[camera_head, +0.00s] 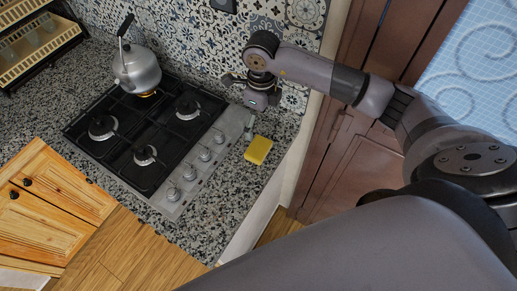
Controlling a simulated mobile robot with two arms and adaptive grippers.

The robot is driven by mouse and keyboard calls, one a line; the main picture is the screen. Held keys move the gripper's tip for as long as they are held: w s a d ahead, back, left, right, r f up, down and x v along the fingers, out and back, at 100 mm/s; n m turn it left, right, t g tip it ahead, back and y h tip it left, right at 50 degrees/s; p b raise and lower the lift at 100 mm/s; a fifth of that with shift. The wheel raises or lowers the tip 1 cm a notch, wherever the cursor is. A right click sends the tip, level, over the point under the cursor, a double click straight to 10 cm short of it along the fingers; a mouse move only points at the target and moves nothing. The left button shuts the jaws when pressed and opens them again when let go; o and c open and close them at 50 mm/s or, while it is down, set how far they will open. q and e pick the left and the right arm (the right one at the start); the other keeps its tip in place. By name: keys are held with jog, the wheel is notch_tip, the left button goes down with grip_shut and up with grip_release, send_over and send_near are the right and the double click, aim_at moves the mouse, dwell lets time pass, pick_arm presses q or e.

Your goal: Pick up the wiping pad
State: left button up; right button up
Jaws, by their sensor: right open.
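The wiping pad, a yellow block (258,150), lies flat on the speckled counter to the right of the stove, near the counter's right edge. My right gripper (249,124) hangs down from the arm that comes in from the right, just above and behind the pad in the picture. It is open, and its fingers look small and partly blend with the stove edge. I see nothing held in it. The pad is fully visible and looks apart from the fingers. My left gripper is not in view.
A gas stove (155,140) with several knobs fills the counter's middle. A rack (38,48) stands at the far left. The counter (213,216) in front of the pad is clear. A brown door (350,170) is at right.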

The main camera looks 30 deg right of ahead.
aim_at(260, 147)
notch_tip(260, 147, down, 14)
jog(key=b, duration=0.6)
jog(key=shift+a+r, duration=0.15)
jog(key=shift+r, duration=0.2)
jog(key=c, duration=1)
jog(key=shift+c, duration=0.2)
